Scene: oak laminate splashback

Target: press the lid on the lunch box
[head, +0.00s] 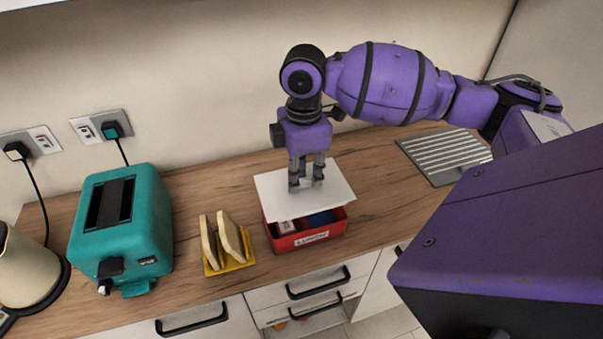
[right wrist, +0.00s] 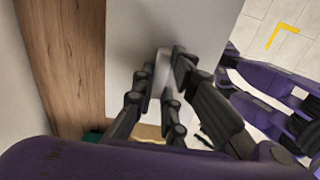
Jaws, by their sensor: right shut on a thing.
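The lid is a pale flat panel (head: 275,192) over the red lunch box (head: 283,244) on the wooden worktop. My right gripper (head: 306,184) comes down from above and is shut on a small light grip at the lid's middle. In the right wrist view the fingers (right wrist: 165,82) close around this grip, and the lid (right wrist: 215,22) fills the middle. The lid sits askew: its back reaches past the box, and the box's front part is uncovered, with dark blue and pale contents showing. Whether the lid touches the rim is unclear.
A yellow rack (head: 236,264) with two bread slices stands just left of the box. A teal toaster (head: 150,225) and a cream kettle (head: 25,270) are further left. A ridged grey draining panel (head: 440,155) lies to the right. Worktop right of the box is clear.

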